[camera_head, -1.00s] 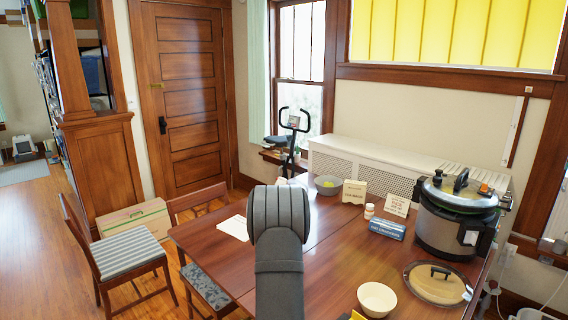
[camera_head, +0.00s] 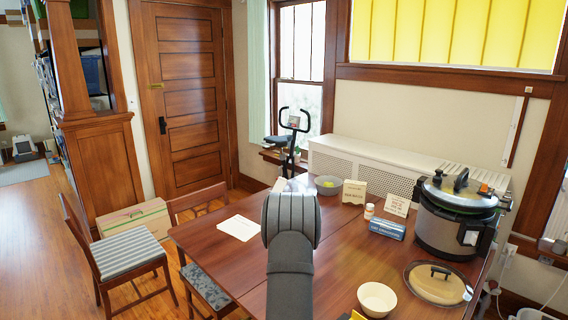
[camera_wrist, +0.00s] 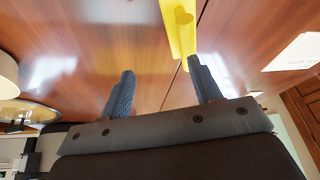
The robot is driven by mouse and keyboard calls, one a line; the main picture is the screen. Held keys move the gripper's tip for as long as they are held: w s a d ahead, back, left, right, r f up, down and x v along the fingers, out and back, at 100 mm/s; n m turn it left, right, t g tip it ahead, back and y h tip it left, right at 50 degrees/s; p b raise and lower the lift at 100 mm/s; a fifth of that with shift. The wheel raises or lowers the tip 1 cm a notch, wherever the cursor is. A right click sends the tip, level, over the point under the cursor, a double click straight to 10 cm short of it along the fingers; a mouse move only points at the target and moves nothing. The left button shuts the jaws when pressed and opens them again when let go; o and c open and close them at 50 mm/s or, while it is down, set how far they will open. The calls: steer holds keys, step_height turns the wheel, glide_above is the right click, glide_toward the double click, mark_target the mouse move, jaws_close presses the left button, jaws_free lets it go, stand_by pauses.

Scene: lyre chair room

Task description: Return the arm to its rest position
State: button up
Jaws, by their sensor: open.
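My gripper (camera_wrist: 160,88) shows in the wrist view, its two blue-grey fingers apart with nothing between them. Beyond the fingers a yellow object (camera_wrist: 181,28) lies on the brown wooden table (camera_wrist: 90,40), apart from them. In the head view my arm rises from the bottom middle over the table (camera_head: 335,240), and my gripper is not visible there. Only a small part of the yellow object (camera_head: 352,315) shows at the bottom edge of the head view.
A cream bowl (camera_head: 377,298), a glass lid (camera_head: 438,290) and a large pressure cooker (camera_head: 458,225) stand on the right. A blue box (camera_head: 387,229), small cards (camera_head: 354,192) and a grey bowl (camera_head: 328,186) are farther back. White paper (camera_head: 239,227) lies left of my arm.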

steer(key=s+d+r, duration=0.4)
steer(key=s+d, duration=0.1)
steer(key=d, duration=0.2)
steer(key=s+f+m, duration=0.1)
steer(key=s+f, duration=0.1)
steer(key=s, duration=0.3)
steer(key=s+f+m+h, duration=0.1)
steer(key=s+f+m, duration=0.1)
steer(key=s, duration=0.3)
steer(key=s+a+f+m, duration=0.1)
steer(key=s+m, duration=0.1)
steer(key=s, duration=0.3)
steer(key=shift+f+g, duration=0.4)
steer(key=shift+s+d+f, duration=0.1)
steer(key=shift+d+f, duration=0.1)
steer(key=shift+f, duration=0.3)
steer(key=shift+s+d+f, duration=0.1)
steer(key=shift+d+f, duration=0.05)
steer(key=shift+f, duration=0.35)
steer(key=shift+s+d+f, duration=0.1)
steer(key=shift+f, duration=0.3)
